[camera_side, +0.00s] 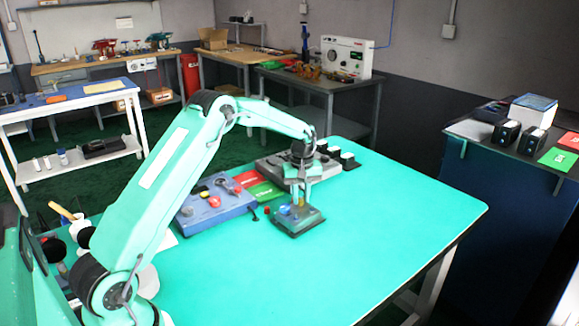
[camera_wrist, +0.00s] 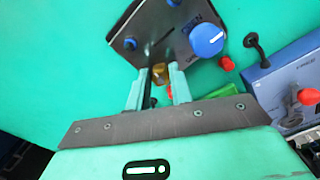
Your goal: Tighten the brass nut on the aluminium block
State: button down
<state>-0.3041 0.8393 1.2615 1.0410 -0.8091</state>
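The aluminium block (camera_side: 299,222) stands on the green table beside the blue box. The brass nut (camera_wrist: 160,73) shows at the block's near edge, between my fingertips. My gripper (camera_wrist: 159,78) is over the block, its two fingers apart on either side of the nut, with a narrow gap seeming to show. In the side view my gripper (camera_side: 299,198) is low over the block and hides the nut. Contact with the nut cannot be made out.
A blue box (camera_side: 216,203) with red buttons stands left of the block. A small red button (camera_side: 267,211) and a black plug (camera_wrist: 256,45) are near it. Red and green pads (camera_side: 262,191) and a grey unit (camera_side: 330,165) lie behind. The table's front right is clear.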

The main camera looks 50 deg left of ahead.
jog(key=shift+m, duration=0.4)
jog(key=m, duration=0.5)
jog(key=shift+a, duration=0.1)
jog(key=m, duration=0.6)
jog(key=shift+s+a+m, duration=0.1)
jog(key=shift+m, duration=0.2)
jog(key=m, duration=0.6)
jog(key=shift+a, duration=0.1)
jog(key=m, duration=0.5)
jog(key=shift+r+m, duration=0.1)
jog(key=shift+m, duration=0.3)
jog(key=c, duration=1.2)
grip_release()
jog(key=shift+c, duration=0.2)
